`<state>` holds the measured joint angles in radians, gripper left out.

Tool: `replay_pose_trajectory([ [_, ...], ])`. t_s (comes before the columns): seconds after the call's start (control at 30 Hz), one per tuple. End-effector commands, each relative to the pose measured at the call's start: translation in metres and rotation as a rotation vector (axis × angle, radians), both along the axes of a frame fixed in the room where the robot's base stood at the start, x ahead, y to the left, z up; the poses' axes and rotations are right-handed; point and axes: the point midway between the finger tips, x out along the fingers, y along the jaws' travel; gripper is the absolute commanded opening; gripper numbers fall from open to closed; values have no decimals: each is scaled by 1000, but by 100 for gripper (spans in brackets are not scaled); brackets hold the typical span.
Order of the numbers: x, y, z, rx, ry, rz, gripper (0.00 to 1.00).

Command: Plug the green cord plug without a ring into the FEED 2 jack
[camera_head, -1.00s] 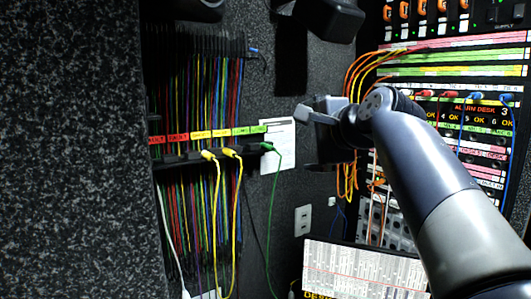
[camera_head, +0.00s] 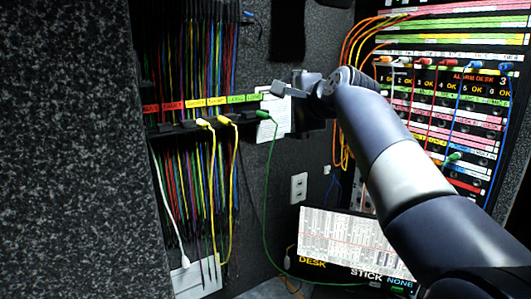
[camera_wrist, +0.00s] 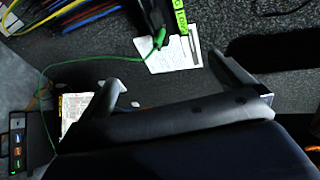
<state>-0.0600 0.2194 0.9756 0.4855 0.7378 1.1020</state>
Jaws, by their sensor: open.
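A green plug (camera_head: 262,115) with a green cord sits at the right end of the cord rack on the left wall. It also shows in the wrist view (camera_wrist: 159,38), beyond the space between my fingers, its cord looping left. I cannot make out whether it has a ring. Another green plug (camera_head: 453,158) is in the jack panel at right. My gripper (camera_head: 285,100) is open and empty, just right of the rack's end and apart from the green plug; its two fingers show in the wrist view (camera_wrist: 165,78). I cannot read a FEED 2 label.
Yellow plugs (camera_head: 204,123) hang beside the green one, under red, yellow and green labels (camera_head: 192,103). A white sheet (camera_head: 273,118) is on the wall behind. Orange cables (camera_head: 352,48) arch near my arm. A lit desk screen (camera_head: 350,240) is below.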

Motion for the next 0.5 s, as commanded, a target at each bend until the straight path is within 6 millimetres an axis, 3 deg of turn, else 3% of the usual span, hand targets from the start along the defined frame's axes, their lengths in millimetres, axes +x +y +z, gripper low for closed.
replay_pose_trajectory([
  [0.13,25,11,-7,-2,3,1,100],
  [0.5,-31,-14,10,-1,-2,-2,100],
])
